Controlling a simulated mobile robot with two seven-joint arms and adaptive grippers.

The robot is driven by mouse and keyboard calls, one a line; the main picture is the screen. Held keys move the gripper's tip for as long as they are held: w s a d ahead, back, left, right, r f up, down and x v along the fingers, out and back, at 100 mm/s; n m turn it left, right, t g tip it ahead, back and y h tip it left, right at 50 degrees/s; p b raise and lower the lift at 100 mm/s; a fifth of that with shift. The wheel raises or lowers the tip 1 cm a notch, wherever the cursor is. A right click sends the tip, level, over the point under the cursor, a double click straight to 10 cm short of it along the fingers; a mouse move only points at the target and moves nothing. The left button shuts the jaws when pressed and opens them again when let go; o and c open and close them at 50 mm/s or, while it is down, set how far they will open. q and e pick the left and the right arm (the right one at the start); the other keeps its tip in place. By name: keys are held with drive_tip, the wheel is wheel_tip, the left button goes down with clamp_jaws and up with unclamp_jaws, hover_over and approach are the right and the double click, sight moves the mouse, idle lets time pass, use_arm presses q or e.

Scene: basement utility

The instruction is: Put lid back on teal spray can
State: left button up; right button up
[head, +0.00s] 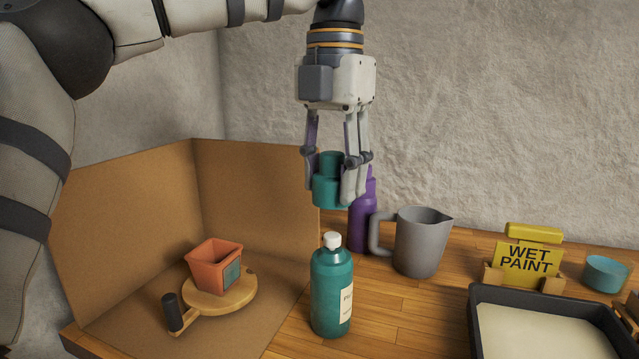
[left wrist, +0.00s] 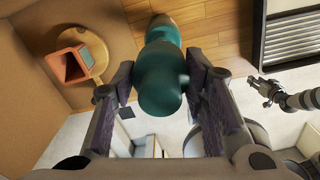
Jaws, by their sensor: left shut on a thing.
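The teal spray can (head: 331,290) stands upright on the wooden bench, with its white nozzle (head: 332,240) bare on top. The teal stepped lid (head: 327,192) is held between the fingers of my left gripper (head: 335,180), which points down and is shut on it. The lid is above the can, with a gap to the nozzle. In the left wrist view the lid (left wrist: 160,92) sits between the fingers and hides part of the can (left wrist: 162,30). My right gripper (left wrist: 262,90) shows small and dark in the left wrist view; its jaws are unclear.
A purple can (head: 362,222) and a grey pitcher (head: 420,242) stand behind right. A terracotta pot (head: 212,266) sits on a round wooden turntable (head: 240,296) inside a cardboard screen (head: 255,175). A paint tray (head: 545,299), wet-paint sign (head: 528,258) and teal tub (head: 606,270) are right.

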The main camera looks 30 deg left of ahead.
sight(332, 235)
use_arm(q)
drive_tip(key=shift+s+d+f, duration=0.1)
drive_tip(key=shift+d+f, duration=0.05)
drive_tip(key=shift+f, duration=3)
drive_tip(key=shift+f, duration=0.15)
drive_tip(key=o, duration=1.4)
drive_tip(key=shift+r, duration=3.5)
clamp_jaws()
